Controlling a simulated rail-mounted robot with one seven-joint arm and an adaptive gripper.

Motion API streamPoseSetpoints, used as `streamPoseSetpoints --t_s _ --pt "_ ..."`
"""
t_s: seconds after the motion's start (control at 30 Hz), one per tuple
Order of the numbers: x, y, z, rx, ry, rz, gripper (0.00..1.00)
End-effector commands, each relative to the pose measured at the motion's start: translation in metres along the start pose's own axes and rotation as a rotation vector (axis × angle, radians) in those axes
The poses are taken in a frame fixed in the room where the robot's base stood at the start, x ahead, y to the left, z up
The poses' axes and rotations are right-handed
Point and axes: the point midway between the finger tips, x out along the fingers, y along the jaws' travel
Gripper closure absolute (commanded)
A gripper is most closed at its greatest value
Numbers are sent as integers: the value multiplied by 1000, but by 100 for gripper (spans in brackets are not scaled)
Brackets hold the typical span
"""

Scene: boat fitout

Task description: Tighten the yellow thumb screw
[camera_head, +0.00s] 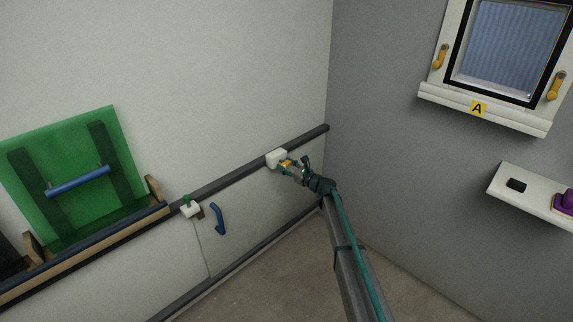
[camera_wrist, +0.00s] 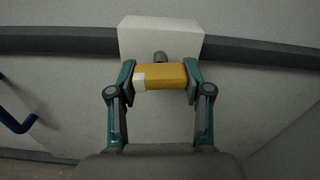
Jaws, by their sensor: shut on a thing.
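The yellow thumb screw (camera_wrist: 165,76) shows in the wrist view as a wide yellow head with a white patch at its left end. A short grey shaft (camera_wrist: 160,57) runs from it to a white block (camera_wrist: 160,32) on the wall's dark rail. My gripper (camera_wrist: 159,78) is shut on the head, one teal finger at each end. In the head view, the yellow screw (camera_head: 286,163) is a small spot between my gripper (camera_head: 285,166) and the white block (camera_head: 276,157). The screw's thread is hidden.
A blue handle (camera_head: 218,219) and a white block with a green knob (camera_head: 190,207) are to the left on the wall. A green panel (camera_head: 75,165) stands further left. A window (camera_head: 505,50) and a white shelf (camera_head: 535,197) are on the right wall.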

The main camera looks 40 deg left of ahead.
Motion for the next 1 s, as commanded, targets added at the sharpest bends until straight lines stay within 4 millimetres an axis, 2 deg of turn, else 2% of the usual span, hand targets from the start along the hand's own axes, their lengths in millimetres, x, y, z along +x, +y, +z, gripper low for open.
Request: streamPoseSetpoints --t_s 0.5,0.53,0.67,1.0 --pt "0 0 0 19 0 0 85" --pt "0 0 0 19 0 0 46" --pt "0 0 0 19 0 0 25" --pt "-1 0 0 18 0 0 25"
